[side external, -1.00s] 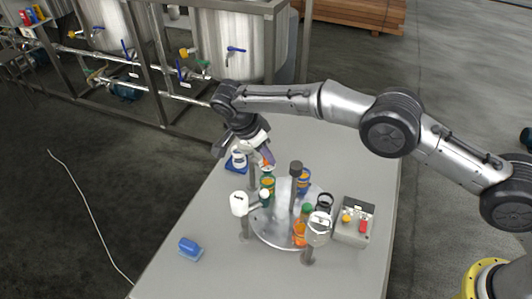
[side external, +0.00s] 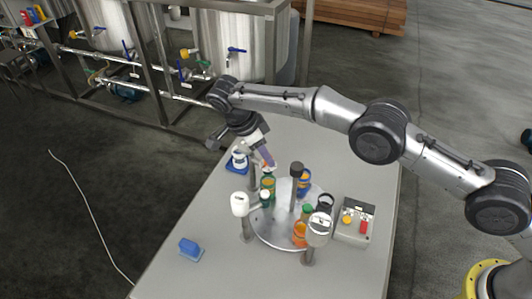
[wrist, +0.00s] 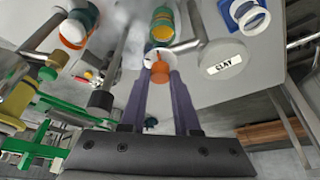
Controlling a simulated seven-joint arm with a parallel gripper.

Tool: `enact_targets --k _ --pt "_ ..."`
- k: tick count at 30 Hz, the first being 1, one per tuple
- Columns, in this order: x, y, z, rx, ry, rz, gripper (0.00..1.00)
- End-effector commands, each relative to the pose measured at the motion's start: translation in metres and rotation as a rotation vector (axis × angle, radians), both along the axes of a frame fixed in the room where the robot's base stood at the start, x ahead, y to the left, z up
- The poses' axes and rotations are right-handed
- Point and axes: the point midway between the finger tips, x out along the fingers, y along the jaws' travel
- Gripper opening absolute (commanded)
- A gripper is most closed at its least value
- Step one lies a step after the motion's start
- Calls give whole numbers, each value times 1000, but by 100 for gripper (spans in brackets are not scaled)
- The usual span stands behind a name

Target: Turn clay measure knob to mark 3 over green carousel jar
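The clay measure shows in the wrist view as a round white cap (wrist: 225,70) labelled CLAY. An orange knob (wrist: 160,72) on a white dial lies left of it. My gripper (wrist: 161,80) has its two purple fingers on either side of this knob, and it looks closed on it. The dial marks are too small to read. The green jar (wrist: 162,26) with yellow contents is just beyond the knob. In the side view the green jar (side external: 268,190) stands on the carousel (side external: 275,234), below my gripper (side external: 268,160). The gripper hides most of the clay measure there.
Other measures stand on posts, a white one (side external: 239,204) left and one (side external: 319,230) at front right. A blue jar (side external: 303,183) and orange jar (side external: 300,235) are on the carousel. A control box (side external: 352,228) is at right, a blue block (side external: 190,249) at left.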

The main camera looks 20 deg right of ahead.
Motion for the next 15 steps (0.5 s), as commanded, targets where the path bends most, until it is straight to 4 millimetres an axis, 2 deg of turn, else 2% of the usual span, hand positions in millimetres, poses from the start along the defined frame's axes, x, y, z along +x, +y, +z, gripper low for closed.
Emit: enact_targets --k 1,4,5,15 --pt "-1 1 0 1 1 2 40" --pt "0 1 0 0 1 2 58" --pt "0 1 0 0 1 2 59" --pt "0 0 4 -1 -1 2 59"
